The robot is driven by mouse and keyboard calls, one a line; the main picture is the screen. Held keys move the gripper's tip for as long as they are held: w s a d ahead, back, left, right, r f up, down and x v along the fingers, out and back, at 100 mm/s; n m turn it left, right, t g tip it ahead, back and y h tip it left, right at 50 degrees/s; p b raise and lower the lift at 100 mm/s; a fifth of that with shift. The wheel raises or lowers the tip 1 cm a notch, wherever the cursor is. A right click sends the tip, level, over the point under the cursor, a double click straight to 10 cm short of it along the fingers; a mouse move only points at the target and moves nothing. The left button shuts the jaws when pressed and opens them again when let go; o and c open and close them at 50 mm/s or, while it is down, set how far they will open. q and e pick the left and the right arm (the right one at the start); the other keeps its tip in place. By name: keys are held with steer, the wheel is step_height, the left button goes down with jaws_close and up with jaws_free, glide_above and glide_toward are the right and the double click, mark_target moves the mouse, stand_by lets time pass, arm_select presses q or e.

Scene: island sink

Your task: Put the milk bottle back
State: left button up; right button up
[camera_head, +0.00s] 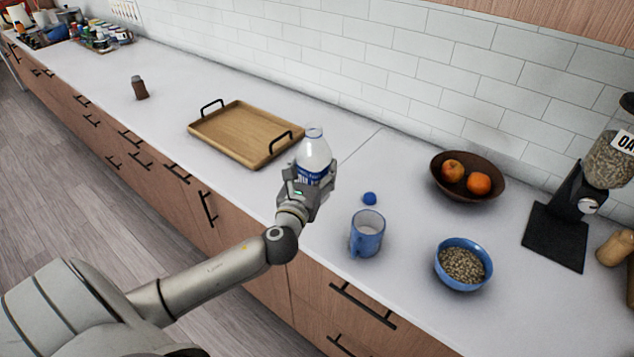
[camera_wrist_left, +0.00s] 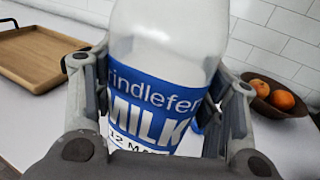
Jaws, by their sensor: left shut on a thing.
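The milk bottle (camera_head: 314,155) is clear and white with a blue label, and stands upright in my left gripper (camera_head: 311,186). In the left wrist view the bottle (camera_wrist_left: 155,95) fills the middle, its label reading MILK, with the gripper's fingers (camera_wrist_left: 160,105) on both sides of it. The bottle's top looks uncapped in the head view. Its base is hidden by the gripper, so I cannot tell whether it touches the counter. A small blue cap (camera_head: 369,198) lies on the counter right of the gripper. My right gripper is not in view.
A wooden tray (camera_head: 235,135) with black handles lies left of the bottle. Right of it are a blue mug (camera_head: 367,234), a blue bowl of oats (camera_head: 463,265), a brown fruit bowl (camera_head: 467,176) and a dispenser on a black base (camera_head: 556,236). A brown shaker (camera_head: 139,87) stands farther left.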

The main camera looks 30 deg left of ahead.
arm_select(q)
steer(key=shift+w+a+f+b, duration=0.15)
steer(key=shift+w+a+f, duration=0.4)
steer(key=shift+f, duration=0.95)
steer(key=shift+w+a+f+b, duration=0.15)
steer(key=shift+w+f, duration=0.65)
steer(key=shift+f, duration=0.65)
steer(key=shift+w+a+f+b, duration=0.15)
steer(key=shift+w+a+f, duration=0.4)
steer(key=shift+f, duration=0.95)
steer(key=shift+w+d, duration=0.15)
steer(key=shift+d, duration=0.05)
steer(key=shift+f, duration=0.15)
steer(key=o, duration=1)
